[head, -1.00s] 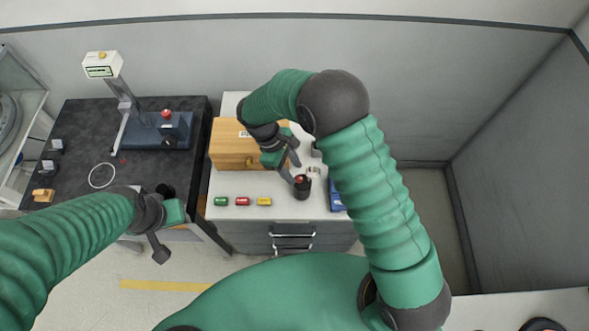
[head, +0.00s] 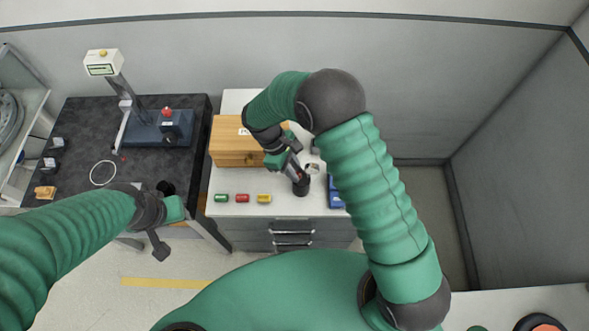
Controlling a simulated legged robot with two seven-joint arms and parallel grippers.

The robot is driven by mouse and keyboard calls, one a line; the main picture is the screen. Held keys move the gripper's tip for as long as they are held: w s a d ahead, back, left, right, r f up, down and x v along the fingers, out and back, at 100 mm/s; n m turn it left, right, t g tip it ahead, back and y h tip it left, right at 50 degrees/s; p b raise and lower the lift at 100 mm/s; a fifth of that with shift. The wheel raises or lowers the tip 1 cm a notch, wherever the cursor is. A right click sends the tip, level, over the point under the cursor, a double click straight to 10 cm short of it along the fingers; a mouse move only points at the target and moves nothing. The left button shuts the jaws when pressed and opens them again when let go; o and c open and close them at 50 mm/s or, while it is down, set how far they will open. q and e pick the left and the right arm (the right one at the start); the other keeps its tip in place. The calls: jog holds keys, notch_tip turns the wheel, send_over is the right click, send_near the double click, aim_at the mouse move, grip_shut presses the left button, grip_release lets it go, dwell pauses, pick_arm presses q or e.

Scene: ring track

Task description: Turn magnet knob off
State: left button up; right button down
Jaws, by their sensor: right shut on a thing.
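The magnet knob, a small dark upright cylinder (head: 301,190), stands near the front right of the white cabinet top. Its top is mostly covered by my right gripper (head: 298,177), which reaches down from the upper left and is shut on it. The cylinder still stands on the cabinet top. My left gripper (head: 168,221) hangs in front of the dark table's front edge, empty, its fingers apart.
A wooden box (head: 232,146) stands left of my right gripper. Green (head: 221,198), red (head: 242,198) and yellow (head: 264,198) small cylinders line the cabinet's front edge. A blue item (head: 335,199) lies close right. The dark table (head: 80,125) holds a blue device (head: 150,133).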

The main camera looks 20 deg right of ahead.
jog(key=shift+n+t, duration=0.4)
jog(key=shift+n, duration=0.6)
dwell(1.2)
jog(key=c, duration=1.3)
grip_release()
jog(key=shift+s, duration=0.1)
jog(key=shift+a+r, duration=0.1)
jog(key=shift+w+a+r, duration=0.15)
jog(key=shift+w+r, duration=0.05)
jog(key=shift+r, duration=0.15)
jog(key=b+v, duration=0.2)
jog(key=v, duration=1.3)
jog(key=shift+a+r+b, duration=0.3)
jog(key=shift+b, duration=0.1)
